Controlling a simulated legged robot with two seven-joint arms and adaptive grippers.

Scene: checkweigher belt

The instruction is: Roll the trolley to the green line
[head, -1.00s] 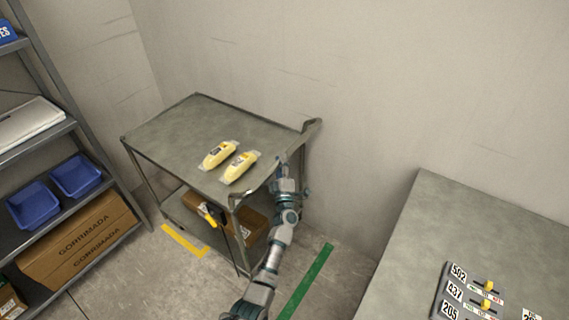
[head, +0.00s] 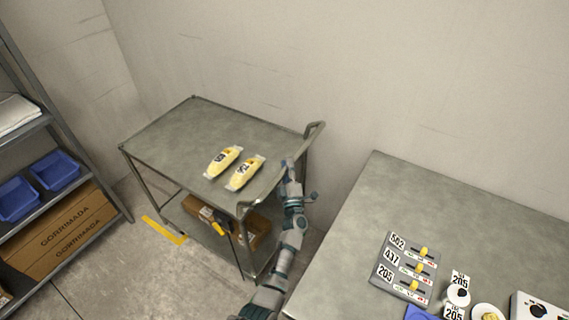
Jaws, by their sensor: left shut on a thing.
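The grey metal trolley (head: 172,136) stands on the floor against the back wall, upright, with its push handle (head: 316,136) at its right end. Two yellow packs (head: 222,162) (head: 244,174) lie on its top, and brown boxes (head: 258,228) sit on its lower shelf. My left gripper (head: 290,172) is shut on the trolley at its right end, by the handle; my own arm partly hides the grip. The green line is not visible now. My right gripper is not in view.
A yellow floor mark (head: 164,231) lies left of the trolley. A shelf rack with blue bins (head: 54,171) and a long carton (head: 66,240) stands at the left. A grey bench (head: 400,190) with number plates (head: 398,264) fills the right, close to my arm.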

